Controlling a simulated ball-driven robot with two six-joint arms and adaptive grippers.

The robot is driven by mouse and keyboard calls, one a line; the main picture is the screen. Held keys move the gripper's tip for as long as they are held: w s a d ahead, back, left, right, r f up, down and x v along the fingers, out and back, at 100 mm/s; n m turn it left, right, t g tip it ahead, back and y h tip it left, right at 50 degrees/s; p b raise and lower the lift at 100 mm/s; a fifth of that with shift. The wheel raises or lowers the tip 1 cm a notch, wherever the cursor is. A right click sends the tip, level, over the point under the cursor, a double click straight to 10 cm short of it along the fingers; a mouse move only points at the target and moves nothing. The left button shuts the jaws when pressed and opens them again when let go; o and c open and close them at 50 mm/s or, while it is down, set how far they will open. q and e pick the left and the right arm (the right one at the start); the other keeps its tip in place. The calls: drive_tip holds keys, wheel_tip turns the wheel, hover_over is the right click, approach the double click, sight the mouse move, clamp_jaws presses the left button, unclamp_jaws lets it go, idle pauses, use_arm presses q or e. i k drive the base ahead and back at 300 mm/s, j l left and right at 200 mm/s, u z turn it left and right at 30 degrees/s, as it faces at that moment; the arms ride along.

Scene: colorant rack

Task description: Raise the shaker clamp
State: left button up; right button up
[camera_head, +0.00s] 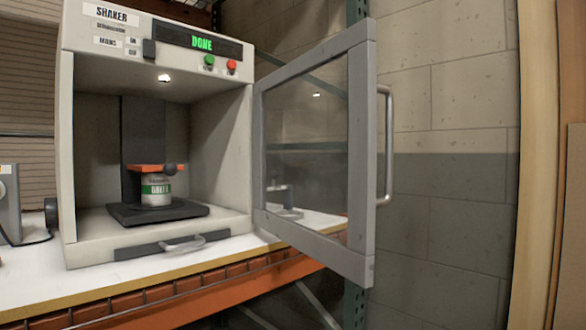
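The shaker (232,180) is a pale grey box on the bench at the left, with a green "DONE" on its display (201,43). Its door (361,160) stands wide open to the right. Inside, the orange shaker clamp (148,168) with a dark round knob (170,169) sits low, right at the top of a white can with a green label (156,190). The can stands upright on a black base plate (123,215). A dark upright column (142,128) stands behind the clamp. Neither of my grippers is in view.
The door, with a metal handle (387,145), juts out past the bench's front edge. The white bench top (50,280) has an orange beam (170,311) below it. A grey device with a cable (10,205) is at far left. A block wall (445,200) is at the right.

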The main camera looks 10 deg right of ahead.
sight(170, 168)
drive_tip(key=i+l+u, duration=0.35)
drive_tip(key=l, duration=0.4)
drive_tip(key=l+u, duration=0.35)
drive_tip(key=l, duration=0.35)
drive_tip(key=l+u, duration=0.35)
drive_tip(key=l, duration=0.45)
